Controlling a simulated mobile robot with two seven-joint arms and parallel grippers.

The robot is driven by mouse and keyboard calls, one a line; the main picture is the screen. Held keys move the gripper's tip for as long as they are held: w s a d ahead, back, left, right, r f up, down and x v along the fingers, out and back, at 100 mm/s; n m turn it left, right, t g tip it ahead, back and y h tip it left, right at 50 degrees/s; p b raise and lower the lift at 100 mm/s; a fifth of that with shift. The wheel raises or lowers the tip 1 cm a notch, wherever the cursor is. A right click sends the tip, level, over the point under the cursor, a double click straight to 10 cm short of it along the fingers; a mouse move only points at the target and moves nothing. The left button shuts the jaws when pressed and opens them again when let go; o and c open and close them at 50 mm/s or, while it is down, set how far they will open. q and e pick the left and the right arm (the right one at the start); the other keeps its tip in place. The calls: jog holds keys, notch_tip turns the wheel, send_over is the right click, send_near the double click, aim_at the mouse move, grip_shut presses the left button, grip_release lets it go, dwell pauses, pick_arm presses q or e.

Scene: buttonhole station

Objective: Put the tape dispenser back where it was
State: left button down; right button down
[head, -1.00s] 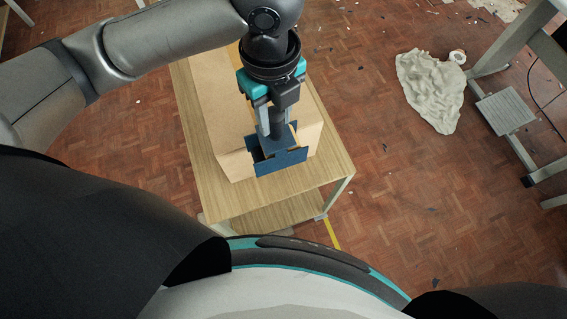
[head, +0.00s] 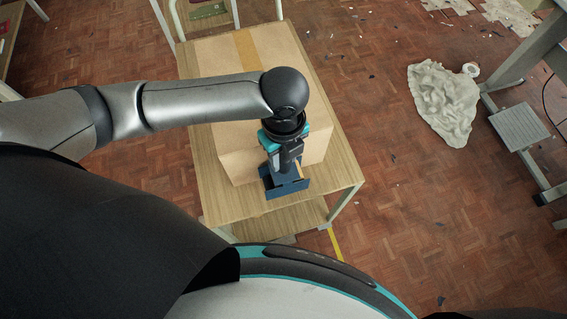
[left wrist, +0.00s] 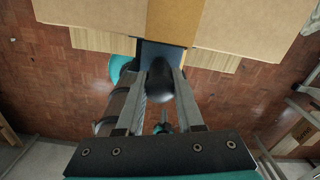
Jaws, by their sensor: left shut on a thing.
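The tape dispenser (head: 287,187) is dark blue. It is in my left gripper (head: 286,164), at the near side of a cardboard box (head: 245,112). In the left wrist view the left gripper (left wrist: 162,98) has its two fingers on either side of the dispenser's rounded black part, and a dark blue part (left wrist: 160,51) lies beyond, overlapping the box's edge. The gripper is shut on it. I cannot tell whether the dispenser touches the box or the table. My right gripper is not in view.
The box stands on a wooden table (head: 210,195) with a lower shelf (head: 285,219). A brown tape strip runs along the box top. A crumpled pale cloth (head: 443,104) and a white roll (head: 470,69) lie on the floor at the right. A grey metal frame (head: 519,127) stands at far right.

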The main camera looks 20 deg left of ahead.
pick_arm(q)
jog(key=shift+f+b, duration=0.35)
jog(key=shift+f, duration=1.75)
jog(key=c, duration=0.5)
grip_release()
jog(key=shift+c, duration=0.2)
notch_tip(320, 180, up, 12)
jog(key=shift+r+p, duration=0.2)
jog(key=shift+p, duration=1)
